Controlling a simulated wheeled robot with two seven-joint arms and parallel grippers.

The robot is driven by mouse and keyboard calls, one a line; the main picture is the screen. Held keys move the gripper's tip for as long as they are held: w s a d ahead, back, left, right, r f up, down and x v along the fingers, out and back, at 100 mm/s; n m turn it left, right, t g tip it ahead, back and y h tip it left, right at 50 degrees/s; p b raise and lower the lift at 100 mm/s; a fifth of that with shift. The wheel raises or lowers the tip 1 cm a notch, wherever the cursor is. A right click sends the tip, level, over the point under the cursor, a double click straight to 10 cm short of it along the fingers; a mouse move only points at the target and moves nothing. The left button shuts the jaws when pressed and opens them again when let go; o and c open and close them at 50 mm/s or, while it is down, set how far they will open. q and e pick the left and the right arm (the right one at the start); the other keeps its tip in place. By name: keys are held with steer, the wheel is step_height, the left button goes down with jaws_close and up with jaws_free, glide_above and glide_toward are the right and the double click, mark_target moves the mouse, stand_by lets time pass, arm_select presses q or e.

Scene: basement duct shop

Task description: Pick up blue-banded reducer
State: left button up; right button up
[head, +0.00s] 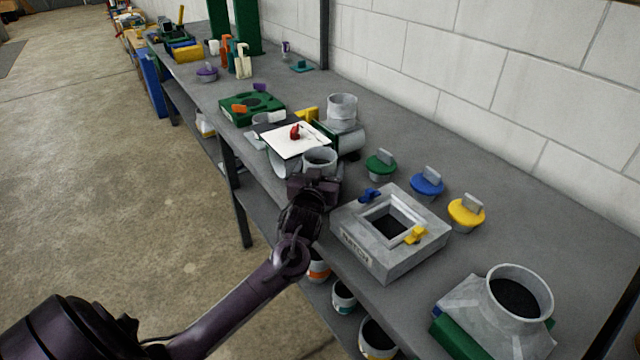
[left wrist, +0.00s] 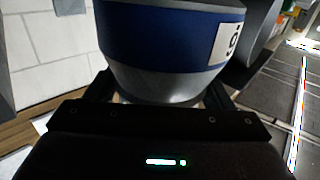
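The blue-banded reducer (left wrist: 165,35) fills the upper middle of the left wrist view. It is grey with a wide dark blue band and a white label, and it narrows toward my palm. The fingers of my left gripper (left wrist: 160,92) stand on both sides of its narrow part, very close to it. I cannot tell whether they press on it. In the head view my left gripper (head: 315,182) is at the bench's front edge, against a grey round-mouthed piece (head: 320,157); no blue band shows there. My right gripper is not in view.
A grey box with a square opening (head: 357,240) is right of my left gripper. A white board with a red item (head: 310,140) lies behind. Green (head: 380,163), blue (head: 427,180) and yellow (head: 466,211) knobbed discs stand near the wall. A large grey fitting (head: 480,300) is at front right.

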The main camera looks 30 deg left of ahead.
arm_select(q)
steer(key=c, duration=1)
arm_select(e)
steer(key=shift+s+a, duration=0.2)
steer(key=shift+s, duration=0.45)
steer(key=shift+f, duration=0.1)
